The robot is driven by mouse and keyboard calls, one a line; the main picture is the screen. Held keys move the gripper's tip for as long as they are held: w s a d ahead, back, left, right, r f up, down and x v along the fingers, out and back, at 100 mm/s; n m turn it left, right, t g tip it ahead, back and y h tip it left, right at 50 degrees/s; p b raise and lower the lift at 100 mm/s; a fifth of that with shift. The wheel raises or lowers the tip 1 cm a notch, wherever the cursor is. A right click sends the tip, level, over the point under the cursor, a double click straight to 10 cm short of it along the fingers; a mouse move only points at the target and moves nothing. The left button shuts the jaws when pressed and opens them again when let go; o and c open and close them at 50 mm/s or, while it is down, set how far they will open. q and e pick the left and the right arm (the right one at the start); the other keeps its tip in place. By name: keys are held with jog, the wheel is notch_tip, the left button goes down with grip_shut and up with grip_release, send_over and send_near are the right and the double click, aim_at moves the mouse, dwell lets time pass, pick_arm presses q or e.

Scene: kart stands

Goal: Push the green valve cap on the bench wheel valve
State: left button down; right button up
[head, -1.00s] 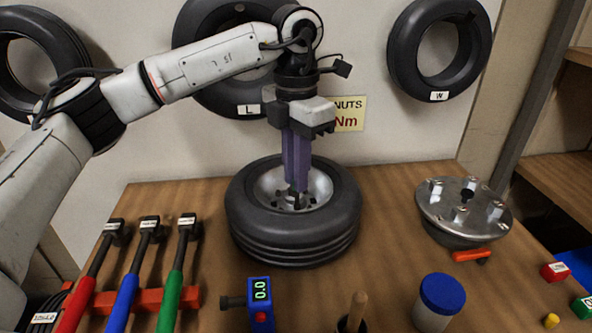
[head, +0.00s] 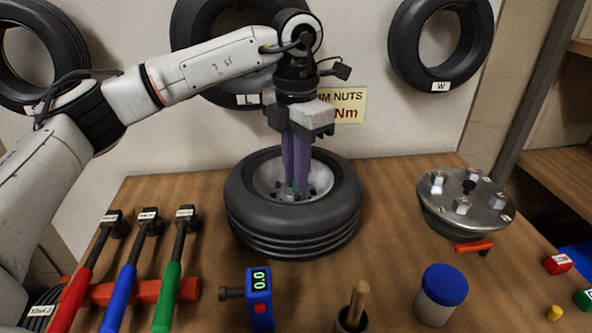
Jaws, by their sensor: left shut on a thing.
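The bench wheel (head: 290,238), a black tyre on a grey rim, lies flat on the bench. My left gripper (head: 297,191) points straight down into the rim, its purple fingers close together and the tips low in the hub area. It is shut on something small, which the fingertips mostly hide. I see no green valve cap lying free on the bench, so the held thing fits the cap, but its colour is not clear. The valve is also hidden by the fingers and rim. My right gripper is not in view.
Red, blue and green wrenches (head: 167,297) lie on a red rack at left. A blue gauge (head: 260,300), a blue-lidded jar (head: 441,296) and a wooden-handled brush (head: 354,306) stand in front. A studded metal hub (head: 465,204) stands right. Tyres (head: 441,44) hang behind.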

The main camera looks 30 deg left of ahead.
pick_arm(q)
jog(key=shift+f, duration=0.25)
jog(key=c, duration=1.7)
grip_release()
jog(key=shift+r, duration=0.1)
jog(key=shift+o, duration=0.2)
notch_tip(320, 180, up, 10)
jog(key=shift+r, duration=0.15)
